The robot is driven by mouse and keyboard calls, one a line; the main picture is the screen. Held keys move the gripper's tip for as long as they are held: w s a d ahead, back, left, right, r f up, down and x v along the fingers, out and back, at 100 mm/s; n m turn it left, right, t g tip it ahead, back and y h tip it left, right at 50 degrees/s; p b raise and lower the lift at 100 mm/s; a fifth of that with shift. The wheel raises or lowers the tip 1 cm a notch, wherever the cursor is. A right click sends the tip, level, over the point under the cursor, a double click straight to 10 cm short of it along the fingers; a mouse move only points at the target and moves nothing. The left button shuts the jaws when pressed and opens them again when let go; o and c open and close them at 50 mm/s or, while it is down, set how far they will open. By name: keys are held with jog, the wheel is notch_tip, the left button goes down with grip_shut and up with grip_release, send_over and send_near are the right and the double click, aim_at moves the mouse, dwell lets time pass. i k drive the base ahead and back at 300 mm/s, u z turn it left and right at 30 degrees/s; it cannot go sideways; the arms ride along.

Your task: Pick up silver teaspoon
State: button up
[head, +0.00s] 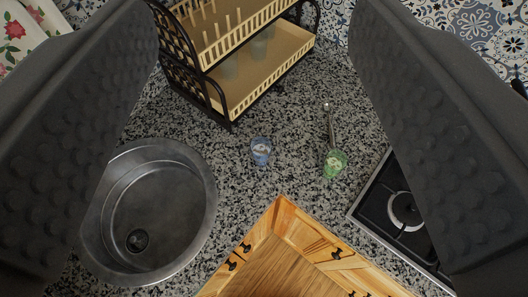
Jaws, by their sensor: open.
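A thin silver teaspoon (329,118) lies on the speckled countertop, right of centre. Its lower end meets or passes behind a green cup (335,163), so that part is hidden and I cannot tell whether it touches the cup. My gripper (264,130) is open, with one dark textured finger at the left edge of the view and one at the right. The spoon is seen between the two fingers, farther away on the counter. Nothing is between the fingers up close.
A blue cup (261,151) stands left of the green cup. A dish rack (245,60) stands behind, a round sink (150,210) lies at left, and a gas hob (405,210) at right. Wooden cabinets (290,250) fill the front. Bare counter (290,120) lies between rack and spoon.

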aim_at(327, 107)
jog(key=k, duration=1.05)
jog(key=z, duration=0.65)
jog(key=i, duration=1.5)
jog(key=u, duration=0.8)
